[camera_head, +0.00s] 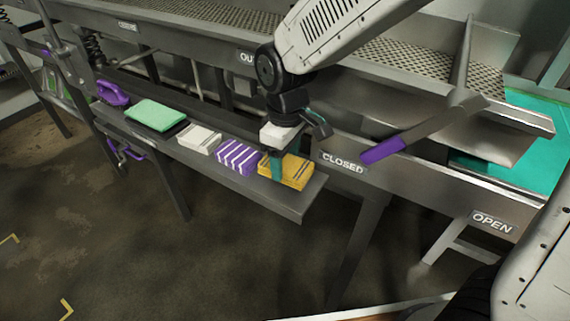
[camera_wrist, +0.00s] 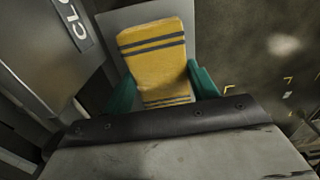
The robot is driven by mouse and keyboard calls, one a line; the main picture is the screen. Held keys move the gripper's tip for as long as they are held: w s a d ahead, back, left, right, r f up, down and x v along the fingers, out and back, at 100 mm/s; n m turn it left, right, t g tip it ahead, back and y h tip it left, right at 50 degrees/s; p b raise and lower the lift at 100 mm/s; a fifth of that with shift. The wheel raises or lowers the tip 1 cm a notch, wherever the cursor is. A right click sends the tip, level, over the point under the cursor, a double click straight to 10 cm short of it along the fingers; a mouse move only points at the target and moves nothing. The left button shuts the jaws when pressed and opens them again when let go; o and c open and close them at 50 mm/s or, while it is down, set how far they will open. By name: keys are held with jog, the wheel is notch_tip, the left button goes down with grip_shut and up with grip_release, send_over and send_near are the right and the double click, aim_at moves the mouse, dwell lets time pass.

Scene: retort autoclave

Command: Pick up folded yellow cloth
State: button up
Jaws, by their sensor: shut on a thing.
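The folded yellow cloth (camera_head: 297,172) with dark stripes is at the right end of the narrow grey shelf (camera_head: 285,206). My gripper (camera_head: 278,168) points down at the cloth, with its green fingers at the cloth's left part in the head view. In the wrist view, the cloth (camera_wrist: 157,58) lies between the two green fingers (camera_wrist: 163,88), one on each side, and the gripper is shut on it. The cloth appears to be at shelf level; I cannot tell whether it touches the shelf. The gripper's wrist hides part of the surroundings.
Left along the shelf are a purple-and-white striped cloth (camera_head: 237,156), a white cloth (camera_head: 199,138), a green cloth (camera_head: 155,115) and a purple item (camera_head: 113,93). A purple-gripped lever (camera_head: 383,150) stands close on the right, by the CLOSED label (camera_head: 342,161). Floor in front is clear.

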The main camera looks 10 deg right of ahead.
jog(key=s+d+r, duration=0.1)
jog(key=s+d, duration=0.3)
jog(key=s, duration=1)
jog(key=shift+s, duration=0.35)
jog(key=shift+o, duration=0.4)
jog(key=shift+r, duration=0.1)
